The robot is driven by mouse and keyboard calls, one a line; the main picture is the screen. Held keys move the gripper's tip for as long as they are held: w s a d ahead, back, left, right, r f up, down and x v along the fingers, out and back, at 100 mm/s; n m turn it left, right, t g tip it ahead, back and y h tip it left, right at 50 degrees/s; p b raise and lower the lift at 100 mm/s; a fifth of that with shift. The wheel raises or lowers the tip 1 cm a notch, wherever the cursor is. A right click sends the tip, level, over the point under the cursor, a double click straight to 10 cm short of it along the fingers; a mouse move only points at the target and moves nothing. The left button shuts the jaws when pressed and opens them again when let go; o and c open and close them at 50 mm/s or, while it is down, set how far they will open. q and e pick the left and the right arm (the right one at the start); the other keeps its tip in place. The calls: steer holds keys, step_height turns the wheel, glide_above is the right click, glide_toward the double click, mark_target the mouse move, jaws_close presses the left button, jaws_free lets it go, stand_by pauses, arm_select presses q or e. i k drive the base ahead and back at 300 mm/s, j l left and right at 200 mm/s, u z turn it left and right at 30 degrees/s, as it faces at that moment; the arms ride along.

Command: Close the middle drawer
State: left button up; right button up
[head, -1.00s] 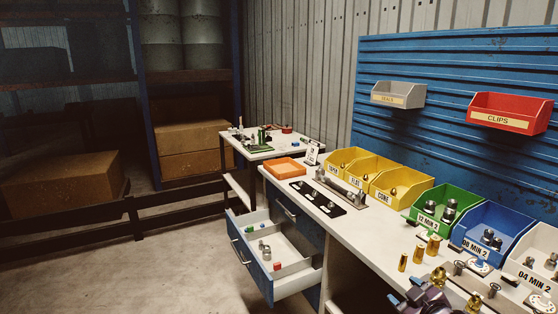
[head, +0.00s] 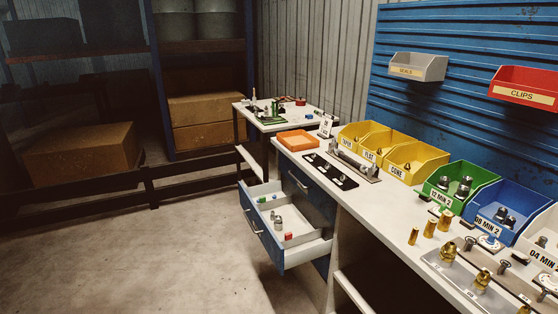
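The middle drawer (head: 267,227) stands pulled out from the blue cabinet under the workbench. Its blue front with two metal handles faces left, and its white inside shows. Small metal, green, blue and red parts lie in it. A drawer with a shut front (head: 303,187) is above it. Neither of my grippers shows in the head view.
The white workbench (head: 345,192) carries an orange tray (head: 298,141), yellow bins (head: 414,163), a green bin (head: 461,189), a blue bin (head: 506,211) and brass fittings. A side table (head: 284,122) stands behind. The floor (head: 190,265) left of the drawer is clear.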

mark_target(260, 223)
steer(key=i+j+z, duration=0.1)
steer(key=i+j, duration=0.4)
steer(key=i, duration=0.15)
steer(key=i+j, duration=0.6)
steer(key=i+l, duration=0.15)
steer(key=i, duration=0.2)
steer(key=i+l+z, duration=0.1)
steer(key=i, duration=0.25)
